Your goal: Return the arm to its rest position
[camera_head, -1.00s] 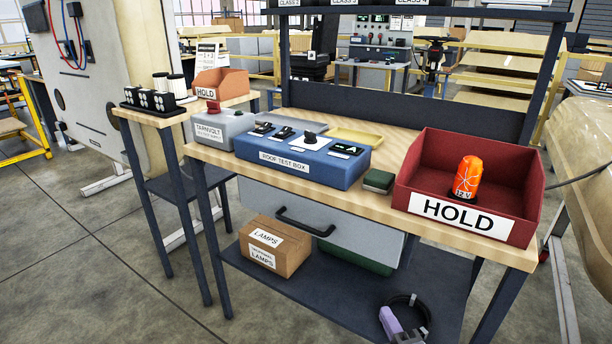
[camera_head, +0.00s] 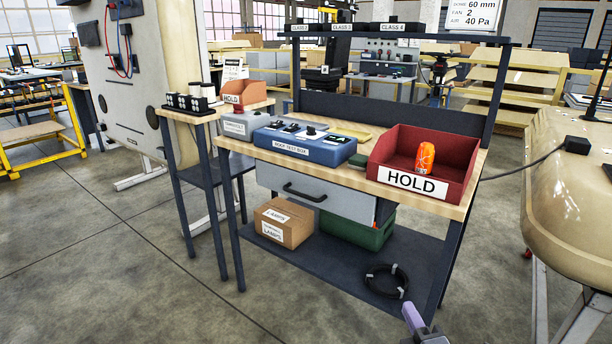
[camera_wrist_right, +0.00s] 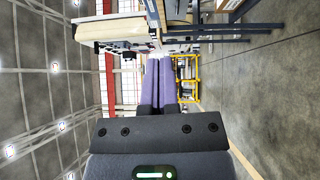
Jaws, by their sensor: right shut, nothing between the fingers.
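My right gripper (camera_head: 415,318) shows at the bottom of the head view, low in front of the bench, with only one purple finger clear. In the right wrist view its two purple fingers (camera_wrist_right: 159,80) lie together with nothing between them. It is apart from the bench and everything on it. My left gripper is in neither view.
The workbench (camera_head: 340,179) carries a red HOLD bin (camera_head: 455,186) with an orange lamp (camera_head: 425,157) in it, and a blue roof test box (camera_head: 320,152). A cardboard box (camera_head: 285,222), green crate (camera_head: 375,232) and black cable coil (camera_head: 386,281) are on the lower shelf.

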